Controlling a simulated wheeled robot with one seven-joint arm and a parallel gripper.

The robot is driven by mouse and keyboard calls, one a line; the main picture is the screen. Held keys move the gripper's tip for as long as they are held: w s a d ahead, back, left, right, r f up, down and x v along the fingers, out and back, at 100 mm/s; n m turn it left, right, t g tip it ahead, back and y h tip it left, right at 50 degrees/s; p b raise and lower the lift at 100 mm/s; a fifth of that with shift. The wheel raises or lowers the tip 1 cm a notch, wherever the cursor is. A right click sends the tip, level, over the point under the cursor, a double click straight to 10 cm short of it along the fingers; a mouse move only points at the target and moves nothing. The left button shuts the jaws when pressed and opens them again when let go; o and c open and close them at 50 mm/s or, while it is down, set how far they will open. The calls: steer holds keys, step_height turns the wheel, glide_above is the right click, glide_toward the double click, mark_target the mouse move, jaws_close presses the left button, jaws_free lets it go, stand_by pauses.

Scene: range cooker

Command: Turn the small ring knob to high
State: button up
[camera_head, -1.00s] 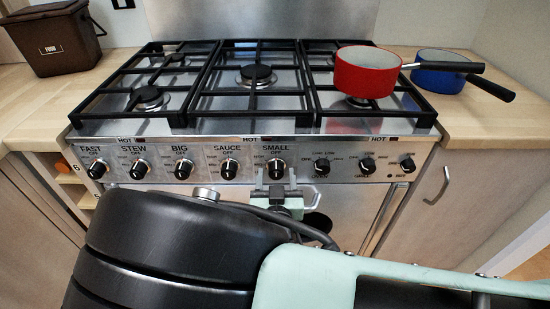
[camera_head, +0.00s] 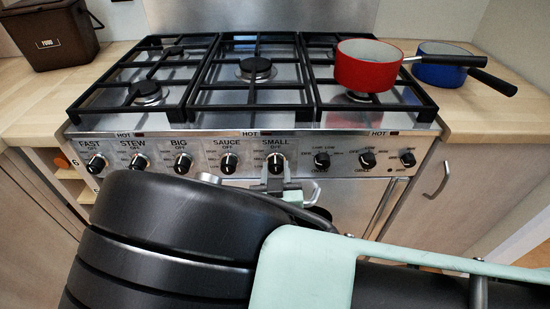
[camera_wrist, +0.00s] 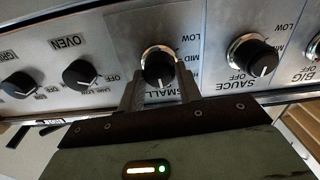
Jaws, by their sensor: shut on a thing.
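The small ring knob (camera_head: 276,162) is a black knob with a silver collar on the cooker's front panel, under the label SMALL. In the wrist view, which is upside down, the small ring knob (camera_wrist: 158,66) sits between my two fingertips. My gripper (camera_head: 276,180) is at the panel, its fingers on either side of the knob; in the wrist view my gripper (camera_wrist: 160,92) is shut on it. The knob's white mark points roughly towards its label. The fingers and gripper body partly cover the lettering.
The sauce knob (camera_head: 227,163) is beside it on the left, the oven knob (camera_head: 321,160) on the right. A red pan (camera_head: 367,68) stands on the right burner grate, and a blue pan (camera_head: 438,72) on the worktop. A brown food bin (camera_head: 52,38) stands back left.

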steer(key=n+p, duration=0.1)
steer(key=n, duration=0.4)
steer(key=shift+a+n, duration=0.1)
steer(key=shift+n, duration=0.3)
steer(key=n+p, duration=0.1)
steer(key=n, duration=0.3)
steer(key=shift+f+n, duration=0.1)
steer(key=shift+n, duration=0.3)
steer(key=shift+a, duration=0.1)
steer(key=o, duration=1)
steer(key=shift+s, duration=0.1)
